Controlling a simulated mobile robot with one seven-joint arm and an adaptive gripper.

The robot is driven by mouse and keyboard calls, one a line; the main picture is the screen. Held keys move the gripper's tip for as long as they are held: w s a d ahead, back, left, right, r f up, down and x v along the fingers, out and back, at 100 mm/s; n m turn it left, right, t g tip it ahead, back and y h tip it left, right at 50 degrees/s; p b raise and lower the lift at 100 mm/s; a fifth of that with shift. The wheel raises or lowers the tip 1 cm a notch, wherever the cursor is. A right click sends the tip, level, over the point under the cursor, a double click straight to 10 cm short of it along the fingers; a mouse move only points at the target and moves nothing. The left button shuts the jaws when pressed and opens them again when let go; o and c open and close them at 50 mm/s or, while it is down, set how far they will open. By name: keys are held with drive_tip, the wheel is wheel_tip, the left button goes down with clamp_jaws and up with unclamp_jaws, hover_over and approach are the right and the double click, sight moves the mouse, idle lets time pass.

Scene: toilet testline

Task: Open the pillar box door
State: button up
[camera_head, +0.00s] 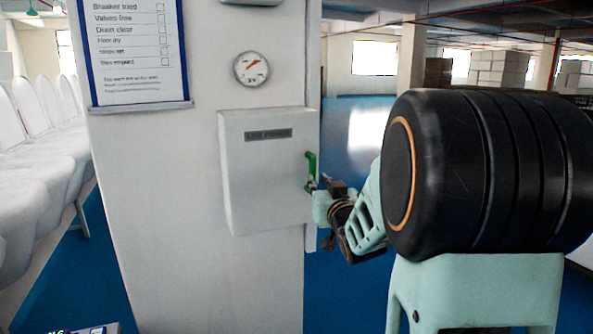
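The pillar box (262,192) is a white box on the side of a pale pillar. Its door looks shut, and a dark label plate (268,134) is on its upper front. A green handle (311,164) stands upright at the box's right edge. My gripper (320,187) is at that right edge, just below and beside the handle. Its fingers are small and partly hidden, so I cannot tell whether they touch the handle or are open or shut.
A round gauge (251,68) is above the box, and a checklist board (132,50) hangs at upper left. My large arm link fills the right side. White toilets (45,150) line the left. Blue floor (345,300) shows clear right of the pillar.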

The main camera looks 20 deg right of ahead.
sight(313, 173)
drive_tip(key=w, duration=0.2)
drive_tip(key=w+p, duration=0.1)
drive_tip(key=w, duration=0.1)
drive_tip(key=w+d, duration=0.1)
drive_tip(key=w, duration=0.2)
drive_tip(key=shift+w+d, duration=0.1)
drive_tip(key=shift+c, duration=0.5)
clamp_jaws()
